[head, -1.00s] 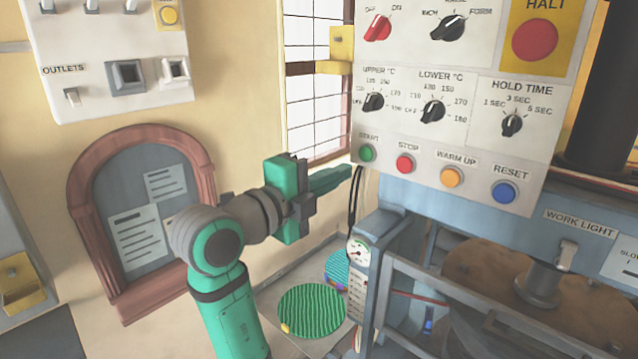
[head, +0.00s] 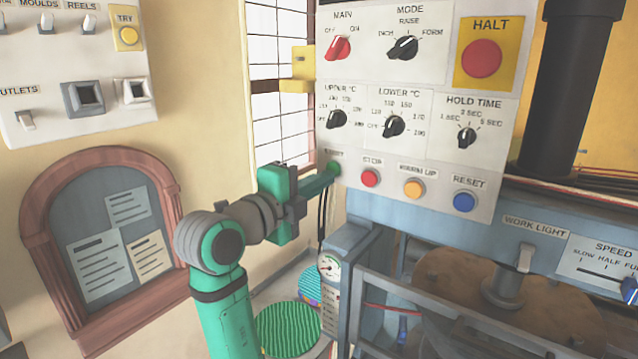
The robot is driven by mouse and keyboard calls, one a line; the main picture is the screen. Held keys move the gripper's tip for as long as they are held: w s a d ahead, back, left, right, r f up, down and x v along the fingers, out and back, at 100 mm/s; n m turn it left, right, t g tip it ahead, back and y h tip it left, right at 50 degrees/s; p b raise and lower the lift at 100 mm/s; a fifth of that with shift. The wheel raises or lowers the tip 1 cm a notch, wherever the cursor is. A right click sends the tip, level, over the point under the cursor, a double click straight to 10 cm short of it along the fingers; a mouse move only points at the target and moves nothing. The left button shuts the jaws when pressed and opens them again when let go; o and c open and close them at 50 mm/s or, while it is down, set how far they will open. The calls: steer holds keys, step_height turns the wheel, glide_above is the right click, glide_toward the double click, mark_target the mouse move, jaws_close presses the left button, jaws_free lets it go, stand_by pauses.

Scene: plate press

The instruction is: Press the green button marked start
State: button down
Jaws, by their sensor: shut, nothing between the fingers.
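My gripper (head: 326,178) is shut and empty. Its green fingers point right, and their tips lie at the button's lower left edge in the head view. I cannot tell whether the tips touch the button or are just short of it.
To the right of the start button sit the red stop button (head: 370,178), orange warm up button (head: 414,188) and blue reset button (head: 464,201). A large red halt button (head: 482,58) is above. A pressure gauge (head: 329,266) stands below my gripper.

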steer(key=shift+w+d, duration=0.3)
steer(key=shift+w, duration=0.05)
steer(key=shift+s, duration=0.1)
steer(key=v, duration=1.5)
steer(key=shift+w+a, duration=0.1)
steer(key=shift+w, duration=0.1)
